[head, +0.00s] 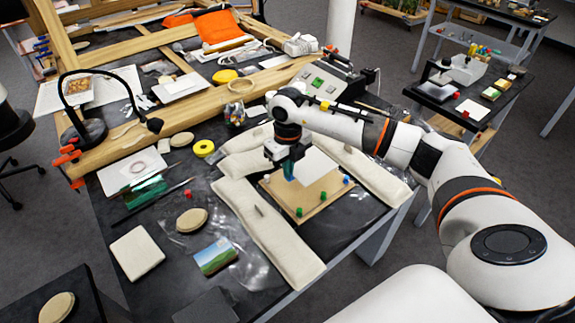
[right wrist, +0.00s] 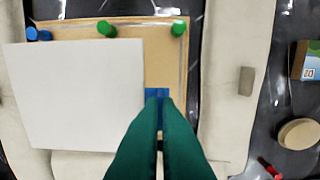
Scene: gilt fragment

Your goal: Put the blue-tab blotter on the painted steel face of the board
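The blotter is a white sheet (right wrist: 70,95) with a blue tab (right wrist: 157,93) on its right edge in the right wrist view. In the head view the sheet (head: 318,166) shows just right of my right gripper (head: 289,178). My right gripper's green fingers (right wrist: 158,99) are close together on the blue tab. The tan board (head: 313,198) lies under and in front of the sheet, with green, blue and red knobs around its edge. The sheet covers much of the board (right wrist: 180,60); I cannot tell whether they touch. My left gripper is not in view.
Long cream sandbags (head: 265,235) lie around the board, one along its left side and another (head: 368,178) on its right. A landscape picture (head: 215,256), a round cream pad (head: 191,220) and a square cream pad (head: 136,252) lie to the left. A control box (head: 325,82) stands behind.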

